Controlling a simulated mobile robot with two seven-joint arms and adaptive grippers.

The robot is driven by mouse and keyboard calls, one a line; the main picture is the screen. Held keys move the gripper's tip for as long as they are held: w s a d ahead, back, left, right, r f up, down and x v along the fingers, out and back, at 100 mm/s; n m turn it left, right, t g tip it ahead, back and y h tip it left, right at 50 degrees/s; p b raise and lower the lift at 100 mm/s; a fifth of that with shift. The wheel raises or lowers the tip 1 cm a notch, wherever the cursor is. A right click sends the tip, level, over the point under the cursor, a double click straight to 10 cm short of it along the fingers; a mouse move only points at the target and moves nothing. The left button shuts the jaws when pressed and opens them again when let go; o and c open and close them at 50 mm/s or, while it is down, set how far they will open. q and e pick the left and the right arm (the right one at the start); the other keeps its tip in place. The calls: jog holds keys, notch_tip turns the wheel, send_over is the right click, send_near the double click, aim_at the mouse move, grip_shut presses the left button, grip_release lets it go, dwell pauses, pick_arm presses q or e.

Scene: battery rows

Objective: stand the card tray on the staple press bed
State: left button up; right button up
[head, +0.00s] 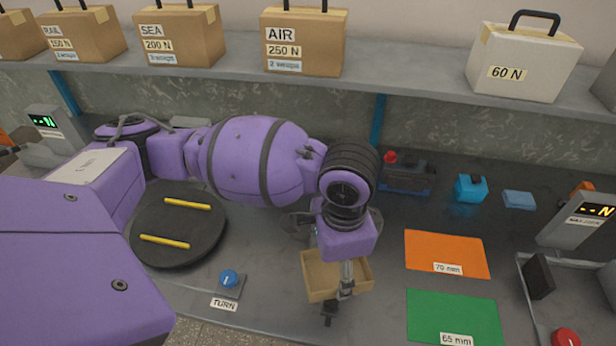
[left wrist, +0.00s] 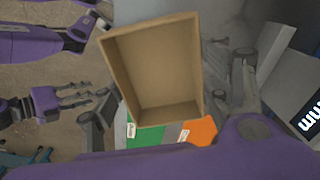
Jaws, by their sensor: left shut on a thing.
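The card tray (head: 314,284) is an open, shallow brown cardboard box. My left gripper (head: 340,291) is shut on it, with the hand above the tray and dark finger parts at its near side. In the left wrist view the tray (left wrist: 150,72) shows its empty inside, tilted in the picture, with grey finger parts at both sides. The tray is near the front of the bench; its height above it is hard to tell. A dark device with a red knob (head: 408,178) stands behind and may be the staple press. My right gripper (left wrist: 75,97) seems to show at left in the wrist view.
An orange mat (head: 446,250) and a green mat (head: 450,310) lie right of the tray. A black turntable (head: 180,250) and blue knob (head: 229,279) are left. A gauge (head: 578,222) and black plate (head: 538,276) stand right. Labelled boxes line the shelf (head: 400,88).

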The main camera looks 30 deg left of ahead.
pick_arm(q)
jog(key=w+a+f, duration=0.1)
jog(key=w+f, duration=0.1)
jog(key=w, duration=0.2)
jog(key=w+a+f+b, duration=0.1)
jog(key=w+f, duration=0.2)
jog(key=w, duration=0.1)
jog(key=w+a+f, duration=0.1)
jog(key=w+f, duration=0.2)
jog(key=shift+w+a+f+b, duration=0.1)
jog(key=shift+w+f+b, duration=0.15)
jog(key=shift+w+b, duration=0.15)
jog(key=shift+w+f, duration=0.2)
jog(key=shift+f, duration=0.1)
notch_tip(320, 180, down, 3)
jog(key=shift+r, duration=0.15)
jog(key=shift+f, duration=0.25)
jog(key=shift+a, duration=0.1)
pick_arm(e)
jog(key=shift+s+d+f, duration=0.25)
jog(key=shift+f, duration=0.35)
jog(key=shift+s+d+f, duration=0.2)
jog(key=shift+s+f, duration=0.05)
jog(key=shift+f, duration=0.35)
jog(key=shift+r, duration=0.1)
pick_arm(q)
jog(key=o, duration=0.9)
jog(key=shift+f, duration=0.1)
jog(key=shift+c, duration=0.2)
